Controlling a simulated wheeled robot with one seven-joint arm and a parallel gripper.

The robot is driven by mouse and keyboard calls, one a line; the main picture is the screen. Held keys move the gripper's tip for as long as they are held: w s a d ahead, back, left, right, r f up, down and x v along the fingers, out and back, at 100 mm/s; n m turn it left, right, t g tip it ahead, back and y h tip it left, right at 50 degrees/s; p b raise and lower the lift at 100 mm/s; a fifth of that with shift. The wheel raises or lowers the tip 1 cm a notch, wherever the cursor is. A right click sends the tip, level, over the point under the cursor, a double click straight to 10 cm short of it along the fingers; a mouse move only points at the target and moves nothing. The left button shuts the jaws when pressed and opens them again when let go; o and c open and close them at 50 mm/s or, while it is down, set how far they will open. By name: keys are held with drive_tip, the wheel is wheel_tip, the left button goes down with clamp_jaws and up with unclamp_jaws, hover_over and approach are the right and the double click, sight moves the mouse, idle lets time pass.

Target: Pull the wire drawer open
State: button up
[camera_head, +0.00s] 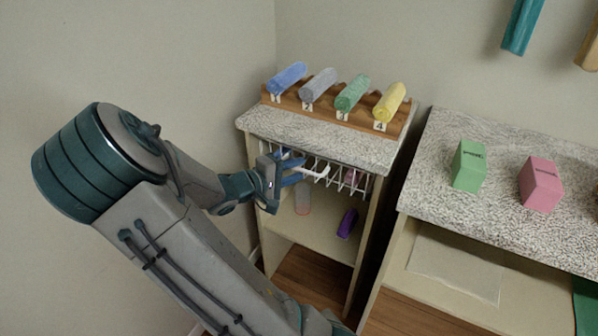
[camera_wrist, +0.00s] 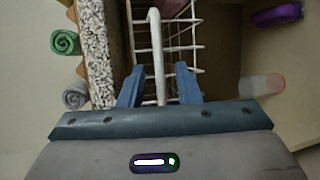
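The white wire drawer (camera_head: 344,180) sits under the speckled top of the small shelf unit, its front close to the top's edge. It also shows in the wrist view (camera_wrist: 184,47). Its white bar handle (camera_head: 316,172) sticks out from the front. In the wrist view the handle (camera_wrist: 155,50) runs between my two blue fingers. My gripper (camera_head: 292,169) is at the drawer front. In the wrist view my gripper (camera_wrist: 160,78) is open, with a gap between each finger and the handle. Part of the drawer is hidden by my gripper in the head view.
A wooden rack (camera_head: 337,113) with several rolled towels stands on the unit's top. A speckled counter (camera_head: 500,210) with green and pink boxes stands at right.

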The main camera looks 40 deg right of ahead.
drive_tip(key=shift+d+f, duration=0.15)
drive_tip(key=shift+d, duration=0.7)
clamp_jaws()
drive_tip(key=shift+a, duration=0.1)
